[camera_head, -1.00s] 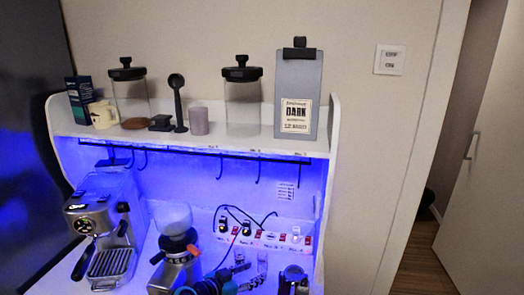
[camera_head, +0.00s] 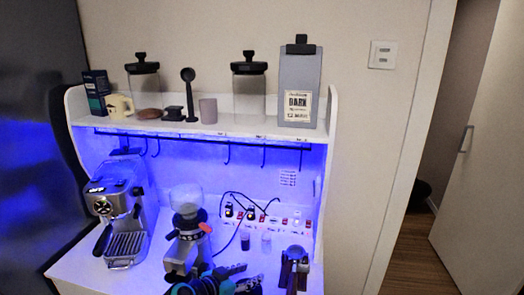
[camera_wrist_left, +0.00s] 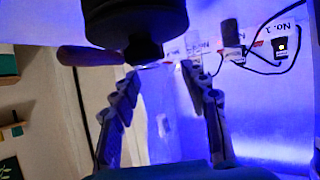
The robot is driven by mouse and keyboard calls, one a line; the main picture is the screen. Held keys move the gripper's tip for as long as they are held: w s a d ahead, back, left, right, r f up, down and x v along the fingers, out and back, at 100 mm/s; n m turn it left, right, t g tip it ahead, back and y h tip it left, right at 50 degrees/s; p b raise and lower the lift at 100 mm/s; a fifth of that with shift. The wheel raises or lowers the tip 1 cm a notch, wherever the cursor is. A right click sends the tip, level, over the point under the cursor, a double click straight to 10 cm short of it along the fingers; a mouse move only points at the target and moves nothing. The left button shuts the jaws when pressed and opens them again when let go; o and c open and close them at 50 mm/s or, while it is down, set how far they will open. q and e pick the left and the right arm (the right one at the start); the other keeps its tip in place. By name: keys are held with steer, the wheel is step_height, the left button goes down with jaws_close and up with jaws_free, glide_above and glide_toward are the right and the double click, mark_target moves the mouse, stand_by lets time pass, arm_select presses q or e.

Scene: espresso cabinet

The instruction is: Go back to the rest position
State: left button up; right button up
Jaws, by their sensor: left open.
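My left gripper (camera_head: 235,280) is at the bottom edge of the head view, in front of the counter and just right of the coffee grinder (camera_head: 187,236). In the left wrist view its two fingers (camera_wrist_left: 163,85) stand apart with nothing between them. A dark round body (camera_wrist_left: 137,25) with a reddish-brown handle hangs at the top of that view, close beyond the fingertips; I cannot tell whether they touch it. The lower part of the left arm is cut off by the head view's edge. My right gripper is not in view.
The espresso machine (camera_head: 122,212) stands left on the white counter (camera_head: 75,268). A dark holder with brown handles (camera_head: 294,262) stands right of my gripper. Sockets and cables (camera_head: 262,212) line the back wall. The shelf (camera_head: 215,128) above holds jars, a mug and a grey bag.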

arm_select(q)
steer(key=s+a+n+g+y, duration=0.1)
steer(key=s+a+n+y, duration=0.2)
steer(key=s+a, duration=0.4)
steer(key=s+a+n+g+y, duration=0.1)
steer(key=s+a+n+y, duration=0.3)
steer(key=s, duration=1)
steer(key=a+y, duration=0.1)
steer(key=a, duration=0.1)
steer(key=shift+a+f+n+g, duration=0.15)
steer(key=shift+a+n+g, duration=0.15)
steer(key=shift+a, duration=0.05)
